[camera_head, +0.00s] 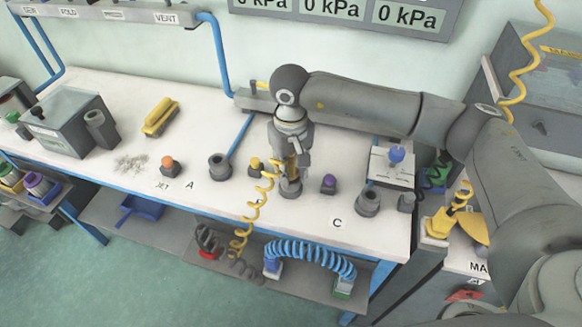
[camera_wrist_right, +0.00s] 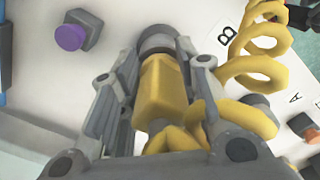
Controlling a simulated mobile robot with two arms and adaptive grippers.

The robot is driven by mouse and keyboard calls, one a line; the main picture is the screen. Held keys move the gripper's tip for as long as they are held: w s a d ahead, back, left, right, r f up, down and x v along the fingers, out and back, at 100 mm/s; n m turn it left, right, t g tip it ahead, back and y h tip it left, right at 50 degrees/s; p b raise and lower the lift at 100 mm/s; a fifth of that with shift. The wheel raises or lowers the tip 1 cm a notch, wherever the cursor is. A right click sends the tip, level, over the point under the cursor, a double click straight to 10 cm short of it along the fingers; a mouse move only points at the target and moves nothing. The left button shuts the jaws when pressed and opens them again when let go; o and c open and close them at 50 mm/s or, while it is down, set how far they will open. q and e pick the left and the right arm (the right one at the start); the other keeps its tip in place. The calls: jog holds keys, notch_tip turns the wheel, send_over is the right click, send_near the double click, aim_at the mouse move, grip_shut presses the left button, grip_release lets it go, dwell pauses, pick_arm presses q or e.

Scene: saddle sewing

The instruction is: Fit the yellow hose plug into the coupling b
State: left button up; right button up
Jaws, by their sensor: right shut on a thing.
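My right gripper (camera_head: 291,158) points down over the middle of the bench and is shut on the yellow hose plug (camera_wrist_right: 162,88). In the wrist view the plug lies between the two fingers (camera_wrist_right: 158,72), with its yellow coiled hose (camera_wrist_right: 258,68) trailing off to the right. Coupling b (camera_head: 290,187) is a dark grey round socket directly under the gripper; its ring (camera_wrist_right: 157,38) shows at the plug's far end. The plug's front end is at the coupling's mouth, but how deep it sits is hidden. My left gripper is not in view.
Coupling A (camera_head: 219,166) stands to the left and coupling C (camera_head: 368,201) to the right. A yellow button (camera_head: 254,164) and a purple button (camera_head: 328,183) flank coupling b. The yellow hose (camera_head: 240,238) hangs over the front edge.

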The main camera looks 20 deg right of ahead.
jog(key=shift+f, duration=0.2)
jog(key=o, duration=1.2)
jog(key=shift+r, duration=0.4)
notch_tip(320, 180, up, 11)
jog(key=shift+r, duration=0.1)
